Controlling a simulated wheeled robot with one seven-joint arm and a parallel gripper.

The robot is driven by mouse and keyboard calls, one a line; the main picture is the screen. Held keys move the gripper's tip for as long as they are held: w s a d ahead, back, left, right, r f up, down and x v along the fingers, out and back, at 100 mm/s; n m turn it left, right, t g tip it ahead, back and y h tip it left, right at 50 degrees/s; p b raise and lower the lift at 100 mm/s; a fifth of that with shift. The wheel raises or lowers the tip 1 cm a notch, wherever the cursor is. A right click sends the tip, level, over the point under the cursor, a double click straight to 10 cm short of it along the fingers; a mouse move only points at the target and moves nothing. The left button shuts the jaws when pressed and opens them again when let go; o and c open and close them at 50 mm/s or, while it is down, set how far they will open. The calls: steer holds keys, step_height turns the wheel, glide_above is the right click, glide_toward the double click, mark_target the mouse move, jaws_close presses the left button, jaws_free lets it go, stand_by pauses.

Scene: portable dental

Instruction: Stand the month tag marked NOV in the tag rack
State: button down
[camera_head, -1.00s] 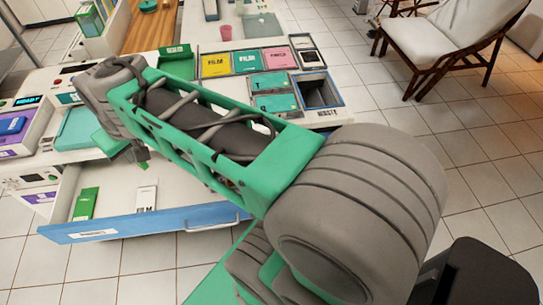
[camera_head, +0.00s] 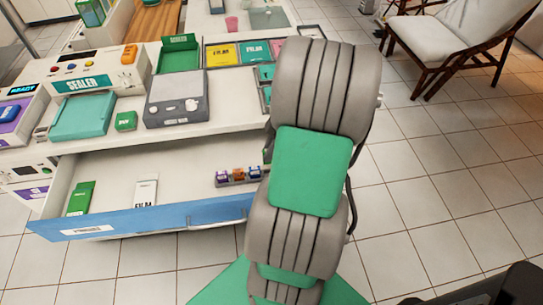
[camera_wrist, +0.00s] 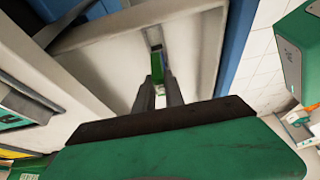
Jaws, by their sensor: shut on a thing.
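My gripper (camera_wrist: 158,95) shows in the wrist view with its two dark fingers close together on a narrow green thing (camera_wrist: 157,66). No marking on it is readable, so I cannot tell whether it is the NOV tag. In the head view my arm hides the gripper. A small dark rack (camera_head: 238,183) with several coloured tags stands in the right part of the open drawer. It looks like the tag rack, and my arm covers the area just right of it. The tags' words are too small to read.
The open drawer (camera_head: 115,217) has a blue front. It also holds a green packet (camera_head: 81,198) and a white film box (camera_head: 145,191). On the counter above are a teal-lidded sealer (camera_head: 84,115), a grey device (camera_head: 175,100) and a small green box (camera_head: 126,121).

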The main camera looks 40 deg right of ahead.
steer(key=shift+s+d+f, duration=0.2)
steer(key=shift+f, duration=0.1)
step_height(320, 180, down, 7)
steer(key=b, duration=0.5)
steer(key=shift+r, duration=0.2)
steer(key=shift+f+b, duration=0.15)
steer(key=shift+b, duration=0.15)
stand_by(0.5)
steer(key=c, duration=1.3)
jaws_free()
steer(key=shift+c, duration=0.2)
steer(key=v, duration=0.8)
steer(key=shift+p, duration=0.35)
